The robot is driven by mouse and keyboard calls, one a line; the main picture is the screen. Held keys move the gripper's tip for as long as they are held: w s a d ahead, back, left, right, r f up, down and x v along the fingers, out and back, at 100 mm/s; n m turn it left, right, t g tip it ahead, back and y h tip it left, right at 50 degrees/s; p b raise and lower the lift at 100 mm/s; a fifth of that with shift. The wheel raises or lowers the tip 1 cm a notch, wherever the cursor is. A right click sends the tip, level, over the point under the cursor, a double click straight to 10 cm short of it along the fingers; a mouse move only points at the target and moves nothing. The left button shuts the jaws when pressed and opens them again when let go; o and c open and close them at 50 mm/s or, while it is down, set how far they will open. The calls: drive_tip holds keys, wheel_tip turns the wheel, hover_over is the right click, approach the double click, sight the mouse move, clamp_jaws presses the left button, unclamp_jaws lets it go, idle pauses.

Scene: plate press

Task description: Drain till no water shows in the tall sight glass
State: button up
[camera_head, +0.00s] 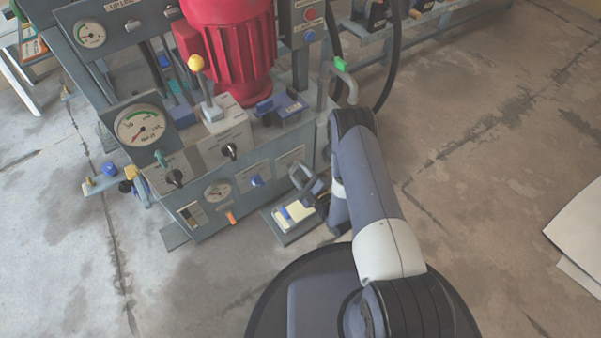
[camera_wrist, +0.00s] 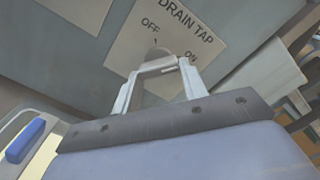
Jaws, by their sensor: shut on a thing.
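The drain tap's label plate (camera_wrist: 172,35) fills the upper middle of the wrist view, with OFF on the left and ON on the right. My gripper (camera_wrist: 158,66) has its two pale fingers closed on the tap's small grey knob (camera_wrist: 157,54) at the plate's lower part. The fingers hide most of the knob, so I cannot tell its exact setting. In the head view my gripper (camera_head: 312,188) is at the right end of the machine's front panel. I cannot make out a tall sight glass for certain, nor any water level in it.
The grey machine (camera_head: 235,200) carries a red motor (camera_head: 232,45), a yellow-knobbed lever (camera_head: 197,63) and a large dial (camera_head: 140,125). A low tray (camera_head: 288,237) with yellow and blue items is below my gripper. A hose (camera_head: 392,60) hangs behind my arm. Open floor lies right.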

drive_tip(key=shift+m, duration=0.7)
drive_tip(key=o, duration=1)
drive_tip(key=shift+s, duration=0.1)
